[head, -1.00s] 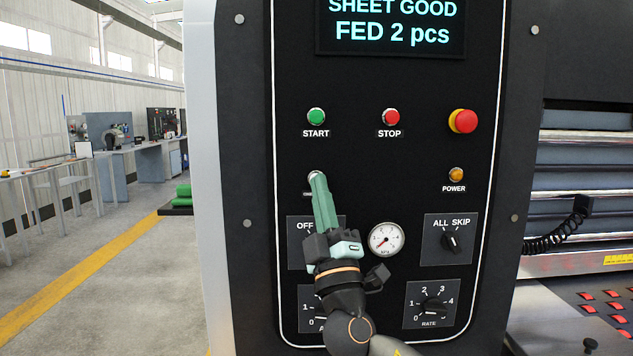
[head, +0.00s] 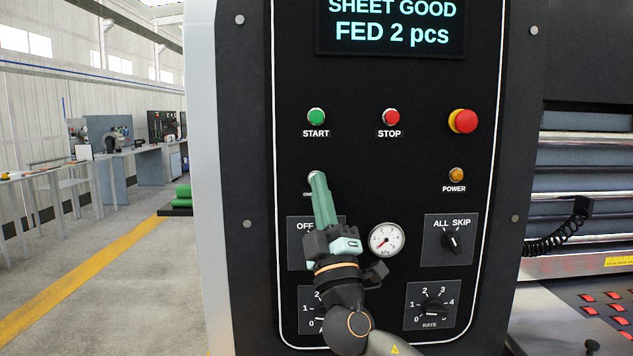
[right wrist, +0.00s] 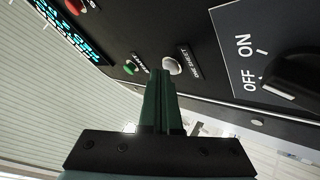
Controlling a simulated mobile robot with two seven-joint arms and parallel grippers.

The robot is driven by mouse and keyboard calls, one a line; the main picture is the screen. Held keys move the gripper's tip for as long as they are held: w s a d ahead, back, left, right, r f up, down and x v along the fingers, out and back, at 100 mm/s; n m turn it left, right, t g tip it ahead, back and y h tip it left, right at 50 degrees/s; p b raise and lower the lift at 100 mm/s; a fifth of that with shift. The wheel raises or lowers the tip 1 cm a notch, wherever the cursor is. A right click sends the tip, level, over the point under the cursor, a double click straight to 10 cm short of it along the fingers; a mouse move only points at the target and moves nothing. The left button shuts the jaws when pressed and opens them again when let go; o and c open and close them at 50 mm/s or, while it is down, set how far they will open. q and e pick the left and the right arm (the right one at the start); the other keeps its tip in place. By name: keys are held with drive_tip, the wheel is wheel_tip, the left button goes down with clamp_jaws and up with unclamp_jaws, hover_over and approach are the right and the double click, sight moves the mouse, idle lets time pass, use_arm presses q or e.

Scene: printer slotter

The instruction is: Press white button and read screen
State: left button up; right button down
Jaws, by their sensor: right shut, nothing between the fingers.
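The white button (head: 312,176) sits on the black panel below the green START button, mostly hidden behind my right gripper's tips. It shows clearly in the right wrist view (right wrist: 173,65), beside a label partly readable as ONE SHEET. My right gripper (head: 318,175) is shut and empty, its green fingers pointing up at the panel. In the right wrist view its fingertips (right wrist: 160,74) are just beside the button; I cannot tell whether they touch it. The screen (head: 391,30) reads SHEET GOOD, FED 2 pcs in cyan; its top is cut off. My left gripper is not in view.
Nearby are START (head: 316,117), STOP (head: 391,117), a red emergency knob (head: 463,121), an amber POWER light (head: 456,174) and a gauge (head: 386,240). Rotary switches sit lower, including ALL SKIP (head: 451,241). Open floor lies left of the machine.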

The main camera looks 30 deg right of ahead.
drive_tip(key=shift+s, duration=0.1)
drive_tip(key=shift+s+a, duration=0.5)
drive_tip(key=shift+s, duration=0.25)
drive_tip(key=s+a, duration=0.1)
drive_tip(key=s, duration=0.1)
drive_tip(key=s+a, duration=0.1)
drive_tip(key=s, duration=0.1)
drive_tip(key=shift+s+a, duration=0.1)
drive_tip(key=shift+a, duration=0.2)
idle(0.8)
